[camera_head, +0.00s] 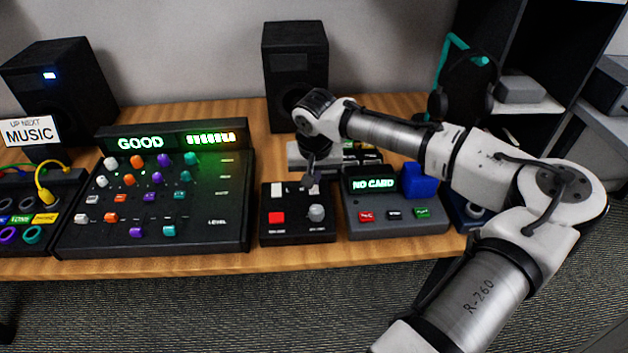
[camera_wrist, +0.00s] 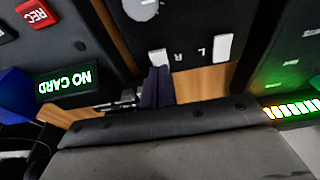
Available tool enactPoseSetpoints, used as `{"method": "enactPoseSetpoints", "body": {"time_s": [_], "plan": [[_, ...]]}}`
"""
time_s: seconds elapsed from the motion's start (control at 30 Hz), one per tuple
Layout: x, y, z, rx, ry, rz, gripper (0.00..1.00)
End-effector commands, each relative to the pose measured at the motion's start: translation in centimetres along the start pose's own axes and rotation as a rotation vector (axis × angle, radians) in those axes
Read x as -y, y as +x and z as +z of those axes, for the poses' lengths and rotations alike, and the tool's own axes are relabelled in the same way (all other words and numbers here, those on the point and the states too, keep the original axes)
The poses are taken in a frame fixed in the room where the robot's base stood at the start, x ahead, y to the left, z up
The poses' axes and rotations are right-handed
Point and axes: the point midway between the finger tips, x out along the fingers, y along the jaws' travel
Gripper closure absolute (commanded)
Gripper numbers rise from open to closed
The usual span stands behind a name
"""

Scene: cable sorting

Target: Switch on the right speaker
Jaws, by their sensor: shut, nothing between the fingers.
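The right speaker (camera_head: 295,65) is a black box at the back middle; no lit lamp shows on its visible front. The left speaker (camera_head: 60,85) shows a lit blue-white lamp. A small black box (camera_head: 297,232) has a red button, a grey knob and two white switches. The wrist view shows the L switch (camera_wrist: 222,47) and the R switch (camera_wrist: 158,57) beside their letters. My gripper (camera_head: 311,178) is shut and empty, pointing down at the box's right switch. In the wrist view its dark fingertips (camera_wrist: 157,84) are close to the R switch; I cannot tell whether they touch.
A mixer (camera_head: 150,205) with a "GOOD" display stands left of the box. A card device (camera_head: 395,215) reading "NO CARD" with a blue block (camera_head: 421,180) stands right. Headphones on a teal stand (camera_head: 445,65) are at the back right. My arm reaches over the right side.

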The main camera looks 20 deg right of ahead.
Motion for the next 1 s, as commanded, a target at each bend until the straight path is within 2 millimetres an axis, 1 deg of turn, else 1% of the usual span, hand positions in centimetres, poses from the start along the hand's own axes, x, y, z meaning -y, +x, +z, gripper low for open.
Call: {"method": "enactPoseSetpoints", "body": {"time_s": [0.1,0.23,0.57,0.77,0.8,1.0], "plan": [[0.0,1.1,0.5,0.001,0.0,0.002,1.0],[0.0,1.8,0.7,0.0,0.0,0.0,1.0],[0.0,2.0,0.8,-0.001,0.0,0.0,1.0],[0.1,3.1,1.4,-0.053,0.0,-0.005,1.0],[0.0,2.6,1.2,-0.057,-0.001,-0.001,1.0],[0.0,2.5,1.1,-0.054,-0.001,0.001,1.0]]}}
